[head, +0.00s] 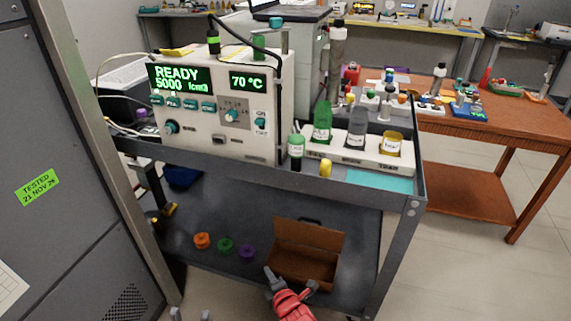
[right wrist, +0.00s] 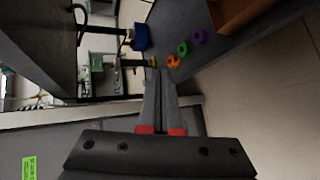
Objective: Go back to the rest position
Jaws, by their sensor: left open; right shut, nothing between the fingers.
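My left gripper (head: 190,314) shows only its two grey fingertips at the bottom edge of the head view. They are apart, with nothing between them. My right gripper (head: 289,288) is at the bottom middle of the head view, a red and grey shape in front of the open brown carton (head: 310,236), overlapping its lower edge. In the right wrist view my right gripper (right wrist: 159,78) has its grey fingers together and empty, with red parts at their bases. Its fingers point towards the cart's lower shelf. My arms are mostly out of view.
The cart's lower shelf (head: 285,203) carries orange (head: 202,241), green (head: 226,245) and purple (head: 247,252) round pieces. A machine (head: 222,110) reading READY and a white bottle rack (head: 345,150) stand on top. A grey cabinet (head: 50,130) borders the left. Floor (head: 460,275) is clear at right.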

